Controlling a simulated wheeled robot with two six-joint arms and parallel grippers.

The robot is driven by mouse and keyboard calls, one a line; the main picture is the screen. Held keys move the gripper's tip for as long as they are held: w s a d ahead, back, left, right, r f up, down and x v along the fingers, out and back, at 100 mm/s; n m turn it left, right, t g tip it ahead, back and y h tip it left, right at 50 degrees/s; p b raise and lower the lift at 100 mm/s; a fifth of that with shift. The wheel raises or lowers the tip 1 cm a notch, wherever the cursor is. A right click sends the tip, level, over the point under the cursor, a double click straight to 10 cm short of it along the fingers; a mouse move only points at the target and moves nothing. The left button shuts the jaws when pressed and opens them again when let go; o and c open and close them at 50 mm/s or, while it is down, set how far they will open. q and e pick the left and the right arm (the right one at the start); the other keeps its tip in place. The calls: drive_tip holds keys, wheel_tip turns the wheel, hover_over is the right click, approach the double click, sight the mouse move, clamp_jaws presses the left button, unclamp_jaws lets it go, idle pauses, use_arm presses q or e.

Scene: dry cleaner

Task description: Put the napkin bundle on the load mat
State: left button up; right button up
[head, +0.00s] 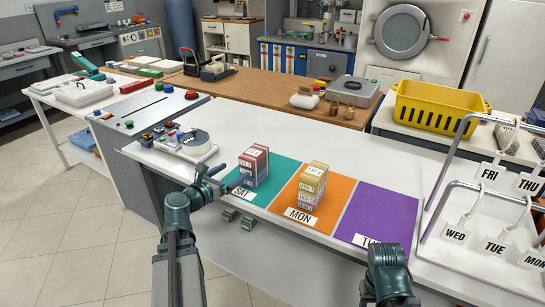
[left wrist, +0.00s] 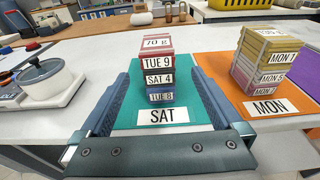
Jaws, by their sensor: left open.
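On the teal SAT mat (head: 240,191) stands a stack of red, grey and blue labelled bundles (head: 254,166); in the left wrist view the stack (left wrist: 158,72) reads TUE 9, SAT 4 and TUE 8 from upper to lower, with a red one on top whose label is upside down. A yellow, grey and pink stack (head: 312,186) stands on the orange MON mat (head: 290,216). The purple mat (head: 378,212) is bare. My left gripper (head: 216,177) is open and empty, its fingers flanking the SAT stack in the wrist view. My right gripper (head: 389,275) is low; its fingers are unclear.
At right, a metal rack with weekday tags (head: 495,245) borders the purple mat. A yellow basket (head: 437,108) stands behind. White counter (head: 350,165) behind the mats is clear.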

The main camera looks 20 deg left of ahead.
use_arm(q)
drive_tip(key=b, duration=0.1)
approach(254, 152)
drive_tip(key=w, duration=0.1)
drive_tip(key=w+f, duration=0.1)
drive_tip(key=w, duration=0.1)
drive_tip(key=w+f, duration=0.1)
drive_tip(key=shift+w+d+f, duration=0.25)
drive_tip(key=shift+w+d, duration=0.05)
drive_tip(key=shift+w, duration=0.7)
drive_tip(key=w, duration=0.4)
drive_tip(key=shift+w+f, duration=0.1)
drive_tip(key=shift+f, duration=0.05)
drive_tip(key=c, duration=1.4)
